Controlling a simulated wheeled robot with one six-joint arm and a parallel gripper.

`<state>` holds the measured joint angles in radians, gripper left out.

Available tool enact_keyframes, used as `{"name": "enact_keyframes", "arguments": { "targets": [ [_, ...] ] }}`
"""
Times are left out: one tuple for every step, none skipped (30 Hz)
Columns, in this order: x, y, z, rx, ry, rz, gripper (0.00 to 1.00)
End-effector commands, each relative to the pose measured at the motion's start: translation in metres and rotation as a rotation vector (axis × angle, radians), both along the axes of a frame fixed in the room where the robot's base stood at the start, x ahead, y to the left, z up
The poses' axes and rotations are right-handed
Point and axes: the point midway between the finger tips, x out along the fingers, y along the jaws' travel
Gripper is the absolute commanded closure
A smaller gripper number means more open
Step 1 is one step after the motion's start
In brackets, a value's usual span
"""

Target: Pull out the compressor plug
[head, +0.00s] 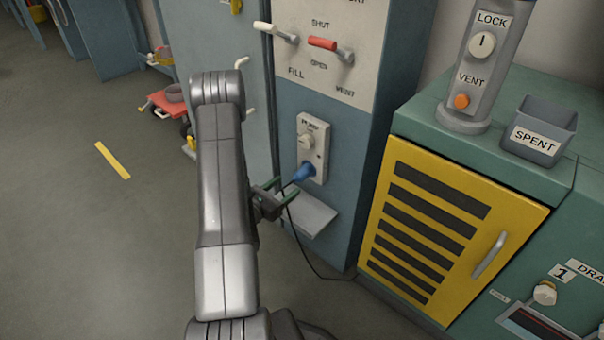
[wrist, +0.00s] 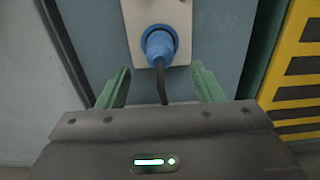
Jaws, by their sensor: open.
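The blue plug (head: 304,173) sits in the lower part of a pale socket plate (head: 312,150) on the blue-grey cabinet, with a dark cable hanging from it. In the wrist view the plug (wrist: 159,45) is ahead of my gripper, roughly centred between the fingers, and its cable runs down between them. My gripper (head: 275,190) is just left of and below the plug in the head view. Its green fingers (wrist: 160,84) are open and empty, and they look short of the plug's body. The cable's lower part is hidden behind my gripper in the wrist view.
A small grey shelf (head: 308,214) juts out below the plug. Red and white levers (head: 323,44) are on the panel above. A yellow vented door (head: 440,225) with a handle stands to the right. Open floor (head: 90,220) lies to the left.

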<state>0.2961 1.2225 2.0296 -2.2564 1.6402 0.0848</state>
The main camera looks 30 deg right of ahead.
Motion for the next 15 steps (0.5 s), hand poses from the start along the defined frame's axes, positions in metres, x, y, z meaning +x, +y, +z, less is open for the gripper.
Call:
{"name": "enact_keyframes", "arguments": {
  "targets": [
    [0.002,-0.005,0.001,0.0,-0.001,-0.002,0.4],
    [0.003,-0.009,0.001,0.0,-0.002,-0.003,0.4],
    [0.004,-0.014,0.002,0.001,-0.002,-0.004,0.4],
    [0.006,-0.017,0.002,0.0,-0.002,-0.003,0.4],
    [0.008,-0.022,0.002,0.0,-0.002,-0.004,0.4],
    [0.01,-0.027,0.002,-0.001,-0.003,-0.004,0.4],
    [0.012,-0.031,0.002,-0.001,-0.004,-0.004,0.4],
    [0.014,-0.036,0.002,-0.001,-0.004,-0.005,0.4],
    [0.016,-0.041,0.002,-0.001,-0.004,-0.003,0.4],
    [0.017,-0.045,0.001,-0.001,-0.003,-0.003,0.4],
    [0.019,-0.049,0.0,-0.001,-0.004,-0.004,0.4],
    [0.021,-0.053,0.0,-0.001,-0.005,-0.003,0.4],
    [0.023,-0.057,-0.001,-0.002,-0.004,-0.002,0.4],
    [0.024,-0.06,-0.001,-0.001,-0.003,-0.003,0.4],
    [0.025,-0.064,-0.001,-0.001,-0.003,-0.003,0.4]
  ]
}}
